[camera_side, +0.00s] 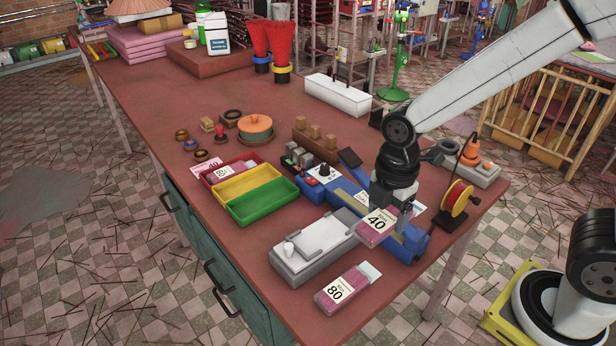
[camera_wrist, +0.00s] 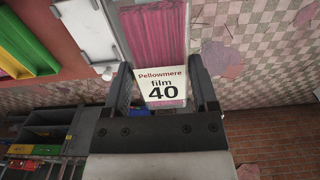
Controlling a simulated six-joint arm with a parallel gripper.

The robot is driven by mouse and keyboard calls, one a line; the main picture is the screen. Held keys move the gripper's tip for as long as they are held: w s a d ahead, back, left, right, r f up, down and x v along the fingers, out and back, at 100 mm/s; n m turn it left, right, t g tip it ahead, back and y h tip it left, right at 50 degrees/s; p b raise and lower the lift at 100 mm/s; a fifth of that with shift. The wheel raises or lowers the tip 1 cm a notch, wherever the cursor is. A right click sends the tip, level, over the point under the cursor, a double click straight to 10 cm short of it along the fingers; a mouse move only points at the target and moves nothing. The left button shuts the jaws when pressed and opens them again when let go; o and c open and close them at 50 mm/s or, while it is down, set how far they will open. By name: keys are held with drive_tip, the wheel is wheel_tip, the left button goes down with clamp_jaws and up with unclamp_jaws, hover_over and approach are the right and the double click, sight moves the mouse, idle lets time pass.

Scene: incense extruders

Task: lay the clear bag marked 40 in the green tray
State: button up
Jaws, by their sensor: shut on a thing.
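My gripper (camera_wrist: 162,92) is shut on the clear bag marked 40 (camera_side: 376,226), which has pink contents and a white label. In the wrist view the bag (camera_wrist: 152,35) sits between the two fingers, its label reading Pellowmere film 40. In the side view the bag is held near the right end of the grey scale. The green tray (camera_side: 262,203) is empty, left of my gripper; it also shows at the left of the wrist view (camera_wrist: 30,45). The bag's underside is hidden.
The yellow tray (camera_side: 246,184) is empty beside the green one; the red tray (camera_side: 209,178) holds a labelled bag. The scale (camera_side: 313,246) stands between the green tray and my gripper. A bag marked 80 (camera_side: 345,287) lies at the front. A blue machine (camera_side: 338,193) stands behind.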

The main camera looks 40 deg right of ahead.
drive_tip(key=shift+w, duration=0.1)
drive_tip(key=w+a+m, duration=0.2)
drive_tip(key=w+m, duration=0.5)
drive_tip(key=w, duration=0.3)
drive_tip(key=m, duration=2.9)
hover_over(268, 201)
wheel_tip(268, 201, down, 11)
drive_tip(key=shift+r, duration=0.2)
drive_tip(key=shift+s, duration=0.1)
drive_tip(key=shift+f, duration=0.15)
drive_tip(key=shift+f, duration=3.35)
